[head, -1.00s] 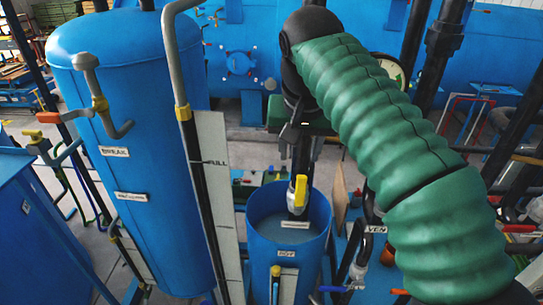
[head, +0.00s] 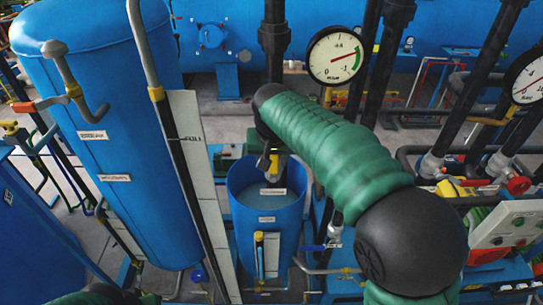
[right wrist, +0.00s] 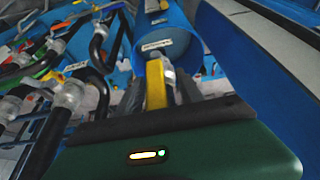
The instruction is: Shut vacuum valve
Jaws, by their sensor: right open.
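In the right wrist view the yellow handle (right wrist: 155,84) points along my view, between the grey fingers of my right gripper (right wrist: 160,92). The fingers are open, one on each side of the handle; I cannot tell whether they touch it. My left gripper is out of view.
A tall blue tank (head: 100,110) with pipes stands at left. A pressure gauge (head: 339,55) and black vertical pipes stand behind my right arm. A blue-handled valve (head: 313,248) is right of the open tank. A control panel (head: 515,228) is at right.

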